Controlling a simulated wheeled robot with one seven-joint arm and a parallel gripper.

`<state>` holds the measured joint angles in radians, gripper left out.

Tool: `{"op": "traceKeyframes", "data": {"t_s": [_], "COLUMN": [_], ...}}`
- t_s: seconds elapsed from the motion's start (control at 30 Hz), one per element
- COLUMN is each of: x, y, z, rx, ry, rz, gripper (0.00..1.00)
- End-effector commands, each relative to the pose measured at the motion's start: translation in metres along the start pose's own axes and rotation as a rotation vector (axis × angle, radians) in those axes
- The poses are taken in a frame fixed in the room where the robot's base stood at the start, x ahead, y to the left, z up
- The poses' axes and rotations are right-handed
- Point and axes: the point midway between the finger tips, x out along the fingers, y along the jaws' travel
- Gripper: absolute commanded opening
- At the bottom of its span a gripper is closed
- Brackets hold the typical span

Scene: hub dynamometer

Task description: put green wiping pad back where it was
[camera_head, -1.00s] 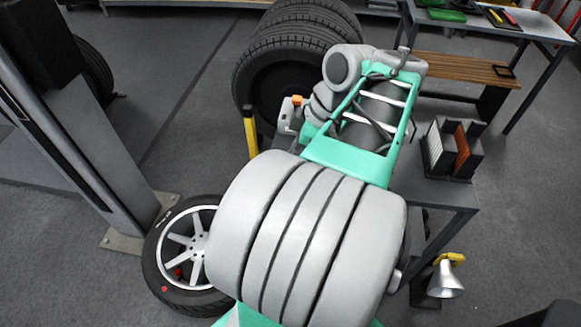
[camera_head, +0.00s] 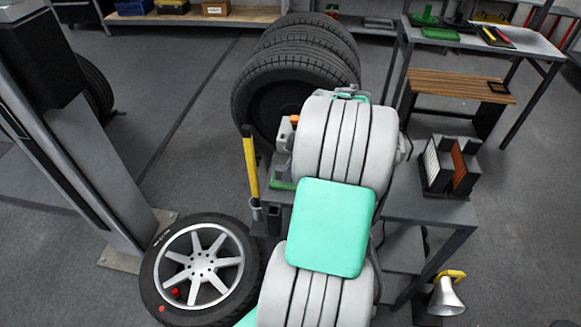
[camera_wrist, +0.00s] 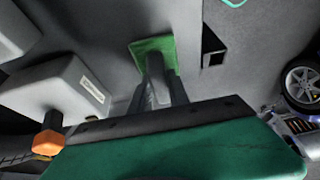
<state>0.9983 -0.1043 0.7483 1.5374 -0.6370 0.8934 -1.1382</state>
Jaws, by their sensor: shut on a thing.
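The green wiping pad (camera_wrist: 167,45) shows in the wrist view at the tips of my gripper (camera_wrist: 158,72), which is shut on it. A grey surface lies behind the pad; I cannot tell whether they touch. In the head view a green edge of the pad (camera_head: 283,185) shows just left of my arm, over the grey bench (camera_head: 420,206). My arm hides the gripper and most of the pad there.
A grey box (camera_wrist: 75,90) with a label and an orange knob (camera_wrist: 48,143) is close to my gripper. A yellow post (camera_head: 250,165) and stacked tyres (camera_head: 285,75) stand left of my arm. A wheel (camera_head: 200,265) lies on the floor. A slotted rack (camera_head: 450,166) stands at right.

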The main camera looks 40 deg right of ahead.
Motion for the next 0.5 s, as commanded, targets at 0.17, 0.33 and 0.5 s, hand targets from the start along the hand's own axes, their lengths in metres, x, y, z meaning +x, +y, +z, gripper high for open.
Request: {"op": "traceKeyframes", "data": {"t_s": [0.17, 0.33, 0.5], "x": [-0.0003, 0.0021, 0.0019], "y": [0.0004, 0.0004, 0.0003], "z": [0.0, 0.0011, 0.001], "rx": [0.0, 0.0, 0.0], "ry": [0.0, 0.0, 0.0], "rz": [0.002, 0.002, 0.002], "gripper": [0.0, 0.26, 0.39]}}
